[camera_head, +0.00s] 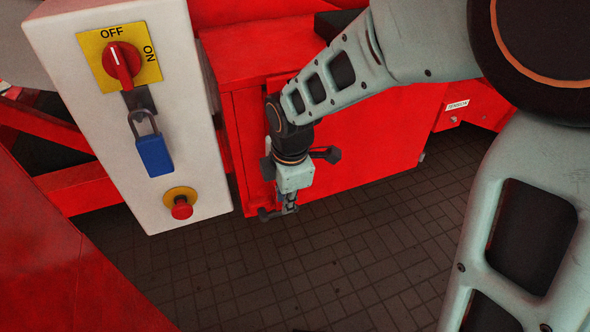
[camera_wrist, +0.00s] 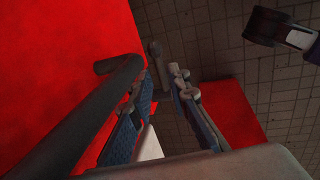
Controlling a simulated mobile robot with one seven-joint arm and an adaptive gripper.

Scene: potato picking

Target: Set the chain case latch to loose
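The red chain case (camera_head: 355,140) stands at the middle of the head view. My gripper (camera_head: 290,208) points down at its lower left edge, beside a small dark latch piece (camera_head: 266,214). In the wrist view, a grey lever (camera_wrist: 156,52), which looks like the latch, reaches between the two fingertips of my gripper (camera_wrist: 168,84). The fingers are partly closed around it, with the tips close together. Whether they touch the lever is not clear. A dark round bar (camera_wrist: 85,115) crosses in front of the red panel at the left of the wrist view.
A white control box (camera_head: 75,150) stands to the left. It carries a red switch (camera_head: 122,64) by OFF, a blue padlock (camera_head: 154,156) and a red button (camera_head: 181,208). A TENSION label (camera_head: 457,105) is at the right. The tiled floor (camera_head: 340,260) below is clear.

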